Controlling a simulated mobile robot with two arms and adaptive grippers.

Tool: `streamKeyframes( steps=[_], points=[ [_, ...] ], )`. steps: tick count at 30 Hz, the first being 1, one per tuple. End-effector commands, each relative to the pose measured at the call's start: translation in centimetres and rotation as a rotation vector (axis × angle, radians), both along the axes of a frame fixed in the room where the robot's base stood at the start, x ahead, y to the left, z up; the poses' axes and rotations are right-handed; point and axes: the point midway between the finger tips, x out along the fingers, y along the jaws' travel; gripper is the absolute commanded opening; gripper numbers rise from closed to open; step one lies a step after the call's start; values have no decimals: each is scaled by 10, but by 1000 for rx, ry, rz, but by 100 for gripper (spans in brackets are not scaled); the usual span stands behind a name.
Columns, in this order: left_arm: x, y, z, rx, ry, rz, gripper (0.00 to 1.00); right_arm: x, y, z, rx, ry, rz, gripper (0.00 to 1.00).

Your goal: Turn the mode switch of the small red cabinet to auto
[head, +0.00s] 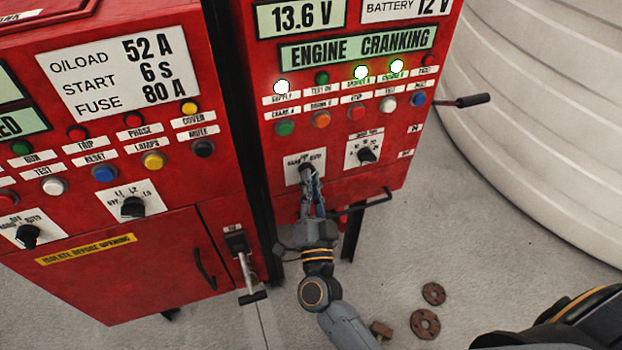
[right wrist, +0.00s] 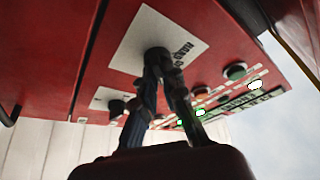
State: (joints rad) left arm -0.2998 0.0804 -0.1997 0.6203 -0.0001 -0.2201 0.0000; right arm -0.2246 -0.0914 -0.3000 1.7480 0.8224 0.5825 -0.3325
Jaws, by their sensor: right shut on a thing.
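The small red cabinet (head: 350,190) stands right of a larger red cabinet, its display reading ENGINE CRANKING. Its mode switch (head: 307,167) is a black knob on a white label plate, low on the left of the panel. My right gripper (head: 313,180) is shut on this knob, reaching up from below. In the right wrist view the fingers (right wrist: 165,72) close around the mode switch (right wrist: 157,54), with part of the word HAND readable beside it. The fingers hide much of the knob, so I cannot tell its pointer's direction. My left gripper is not in view.
A second black knob (head: 367,155) sits right of the mode switch, below rows of buttons and lit lamps. A dark handle bar (head: 365,202) sticks out below. The larger cabinet (head: 120,230) is close at left. A ribbed white tank (head: 540,130) stands at right.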

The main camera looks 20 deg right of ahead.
Motion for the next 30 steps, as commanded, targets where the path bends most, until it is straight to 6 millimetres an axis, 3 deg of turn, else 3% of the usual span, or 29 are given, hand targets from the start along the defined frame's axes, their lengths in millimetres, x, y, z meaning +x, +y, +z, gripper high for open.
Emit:
streamKeyframes(
  steps=[9, 24, 25, 27, 30],
  points=[
    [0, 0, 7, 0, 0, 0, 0, 0, 0, 0, 109, 5, -1, 0],
    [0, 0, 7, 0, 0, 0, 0, 0, 0, 0, 127, 5, 0, 0],
    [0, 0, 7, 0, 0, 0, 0, 0, 0, 0, 127, 5, 0, 15],
    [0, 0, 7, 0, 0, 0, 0, 0, 0, 0, 127, 5, 0, 30],
    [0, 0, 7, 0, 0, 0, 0, 0, 0, 0, 125, 5, 1, 32]
  ],
)
